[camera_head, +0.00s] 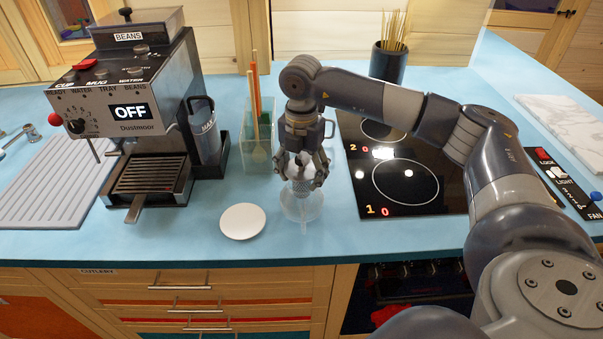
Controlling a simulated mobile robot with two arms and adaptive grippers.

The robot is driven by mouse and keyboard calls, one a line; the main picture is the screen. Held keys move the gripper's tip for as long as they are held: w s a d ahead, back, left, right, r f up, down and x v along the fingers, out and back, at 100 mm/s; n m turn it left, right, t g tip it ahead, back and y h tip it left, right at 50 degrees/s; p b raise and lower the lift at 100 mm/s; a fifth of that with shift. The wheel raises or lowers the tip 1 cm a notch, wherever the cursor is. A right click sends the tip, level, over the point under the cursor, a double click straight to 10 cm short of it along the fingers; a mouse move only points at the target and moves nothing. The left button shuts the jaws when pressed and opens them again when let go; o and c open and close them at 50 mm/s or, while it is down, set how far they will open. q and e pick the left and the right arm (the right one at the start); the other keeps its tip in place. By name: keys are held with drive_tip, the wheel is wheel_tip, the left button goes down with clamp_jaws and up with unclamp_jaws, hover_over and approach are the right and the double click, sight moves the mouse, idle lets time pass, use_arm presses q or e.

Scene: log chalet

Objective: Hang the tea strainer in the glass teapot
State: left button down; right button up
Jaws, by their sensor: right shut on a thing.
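My right gripper (302,178) points straight down and is shut on the tea strainer (300,171), a pale, mesh-like piece partly hidden by the fingers. The glass teapot (304,213) stands on the blue counter directly below, clear and hard to make out. The strainer's lower end overlaps the teapot's upper part in this view; I cannot tell how deep it sits or whether it touches the rim. My left gripper is not in view.
A white round disc (242,221) lies left of the teapot. A clear utensil holder (258,150) and a coffee machine (155,110) stand further left. The black hob (420,165) is to the right, under my right arm. The counter's front edge is close.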

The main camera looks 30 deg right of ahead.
sight(302, 158)
drive_tip(key=o, duration=1.3)
drive_tip(key=shift+r+p, duration=1)
drive_tip(key=shift+r, duration=0.55)
idle(0.3)
drive_tip(key=shift+r+p, duration=2)
drive_tip(key=shift+r, duration=0.95)
drive_tip(key=shift+s+f, duration=0.1)
